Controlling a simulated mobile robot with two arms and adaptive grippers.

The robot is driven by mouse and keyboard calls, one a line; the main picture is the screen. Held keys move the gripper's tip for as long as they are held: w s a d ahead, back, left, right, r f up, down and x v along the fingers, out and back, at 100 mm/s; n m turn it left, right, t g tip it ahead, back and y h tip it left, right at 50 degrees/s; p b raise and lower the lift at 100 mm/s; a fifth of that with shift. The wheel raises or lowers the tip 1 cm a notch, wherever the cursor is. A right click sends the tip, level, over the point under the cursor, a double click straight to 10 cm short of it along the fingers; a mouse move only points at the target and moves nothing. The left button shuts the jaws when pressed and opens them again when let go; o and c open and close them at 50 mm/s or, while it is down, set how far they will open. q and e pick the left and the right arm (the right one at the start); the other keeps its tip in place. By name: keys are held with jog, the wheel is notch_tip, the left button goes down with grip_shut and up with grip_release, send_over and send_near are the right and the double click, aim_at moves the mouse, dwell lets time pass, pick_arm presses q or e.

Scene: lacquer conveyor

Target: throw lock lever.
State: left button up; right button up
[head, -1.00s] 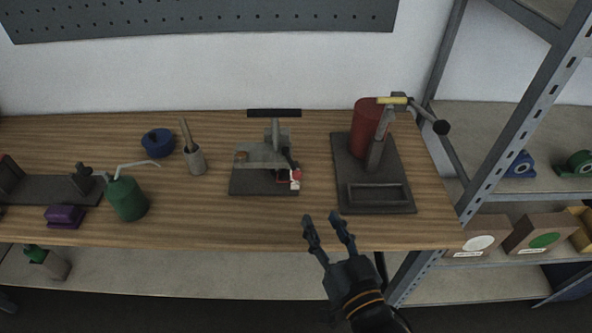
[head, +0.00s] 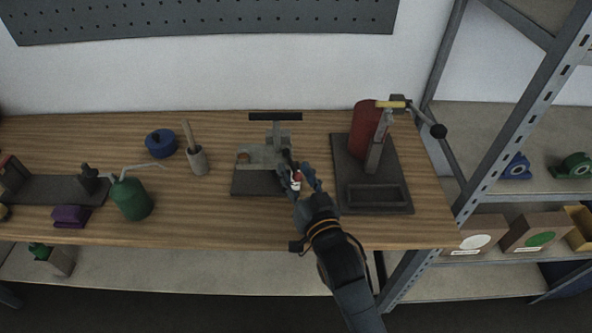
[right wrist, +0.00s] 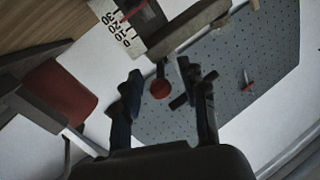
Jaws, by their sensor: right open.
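The grey clamp-like device (head: 262,158) stands on a dark base plate in the middle of the bench, with a black bar across its top. A small red and white part (head: 296,182) shows at its right side. My right gripper (head: 300,170) is open at that side and partly hides it. In the right wrist view a lever with a round red knob (right wrist: 160,90) shows in the gap between the open fingers (right wrist: 167,88); I cannot tell whether they touch it. A white scale plate (right wrist: 117,28) with numbers shows beside the device. My left gripper is out of view.
Right of the device stands a press (head: 377,150) with a red cylinder and a side handle. To the left are a grey pot with a stick (head: 197,161), a blue round container (head: 160,143), a green oil can (head: 131,199) and a purple block (head: 71,216).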

jog(key=shift+w, duration=0.15)
grip_shut()
